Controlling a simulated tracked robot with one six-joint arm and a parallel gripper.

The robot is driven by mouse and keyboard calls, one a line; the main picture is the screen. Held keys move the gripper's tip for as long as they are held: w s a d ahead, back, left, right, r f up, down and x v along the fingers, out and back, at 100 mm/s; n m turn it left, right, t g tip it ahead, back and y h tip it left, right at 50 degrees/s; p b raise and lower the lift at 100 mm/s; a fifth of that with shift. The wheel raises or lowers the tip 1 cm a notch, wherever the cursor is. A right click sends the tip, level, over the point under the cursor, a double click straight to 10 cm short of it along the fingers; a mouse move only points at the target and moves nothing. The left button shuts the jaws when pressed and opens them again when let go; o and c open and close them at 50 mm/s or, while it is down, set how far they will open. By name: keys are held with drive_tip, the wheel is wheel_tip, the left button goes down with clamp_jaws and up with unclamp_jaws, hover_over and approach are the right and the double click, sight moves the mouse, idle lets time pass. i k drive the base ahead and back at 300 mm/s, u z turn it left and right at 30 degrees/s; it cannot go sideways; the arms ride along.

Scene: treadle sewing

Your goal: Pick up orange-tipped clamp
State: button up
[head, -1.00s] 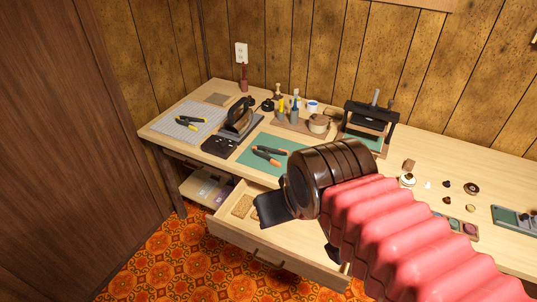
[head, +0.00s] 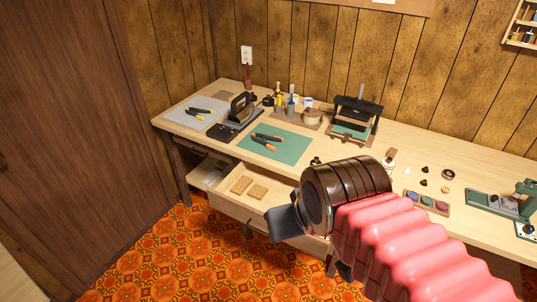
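The orange-tipped clamp (head: 265,141), black with orange ends, lies on the green cutting mat (head: 291,150) on the wooden table. It lies flat and nothing covers it. My gripper (head: 284,224) shows as a dark, flat end on my arm, in front of the table and over the open drawer's near edge in the picture. It is apart from the clamp, which shows above it and to its left. The angle hides the gap between the fingers, and nothing is seen held.
The drawer (head: 226,205) stands open below the mat, with two tan blocks inside. Yellow-handled pliers (head: 197,113) lie on a grey grid mat at left. Small parts and a paint tray (head: 427,202) lie at right.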

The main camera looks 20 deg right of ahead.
sight(262, 141)
drive_tip(key=k, duration=0.7)
drive_tip(key=z, duration=0.2)
drive_tip(key=i, duration=1.2)
drive_tip(key=u, duration=0.5)
drive_tip(key=i, duration=0.8)
drive_tip(key=u, duration=0.5)
